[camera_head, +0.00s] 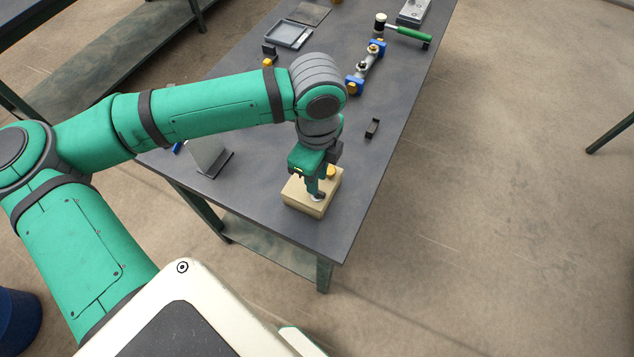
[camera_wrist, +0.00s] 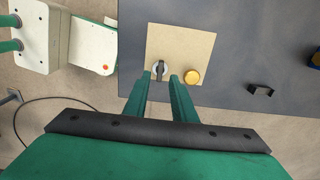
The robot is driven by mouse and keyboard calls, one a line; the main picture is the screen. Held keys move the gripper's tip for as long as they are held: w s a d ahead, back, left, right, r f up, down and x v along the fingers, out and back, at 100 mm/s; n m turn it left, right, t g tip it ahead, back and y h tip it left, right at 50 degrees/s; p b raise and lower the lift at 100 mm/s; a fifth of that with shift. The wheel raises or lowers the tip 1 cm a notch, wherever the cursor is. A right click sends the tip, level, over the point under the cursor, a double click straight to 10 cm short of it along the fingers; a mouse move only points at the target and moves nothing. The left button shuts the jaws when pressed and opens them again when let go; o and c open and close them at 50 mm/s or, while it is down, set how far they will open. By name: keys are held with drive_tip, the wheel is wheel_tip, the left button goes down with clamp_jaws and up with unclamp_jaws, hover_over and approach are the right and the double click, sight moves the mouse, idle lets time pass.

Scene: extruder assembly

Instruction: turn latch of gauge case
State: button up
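The gauge case (camera_head: 302,199) is a beige box near the front end of the table. In the wrist view it is a pale square (camera_wrist: 178,40). Its latch (camera_wrist: 160,69) is a small grey disc with a dark bar across it, near the case's edge. A yellow round knob (camera_wrist: 192,77) is beside it on the same face. My gripper (camera_head: 318,194) is above the latch, pointing down. In the wrist view the fingers of my gripper (camera_wrist: 161,78) are apart, one on each side of the latch. Whether the tips touch it cannot be told.
The dark table (camera_head: 390,150) has a small black bracket (camera_head: 372,128) behind the case. Farther back are a blue-ended assembly (camera_head: 366,67), a green-handled hammer (camera_head: 410,34) and a grey tray (camera_head: 288,34). A grey plate on a stand (camera_head: 210,158) is left of the case.

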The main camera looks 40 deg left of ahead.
drive_tip(key=shift+f, duration=1.9)
clamp_jaws()
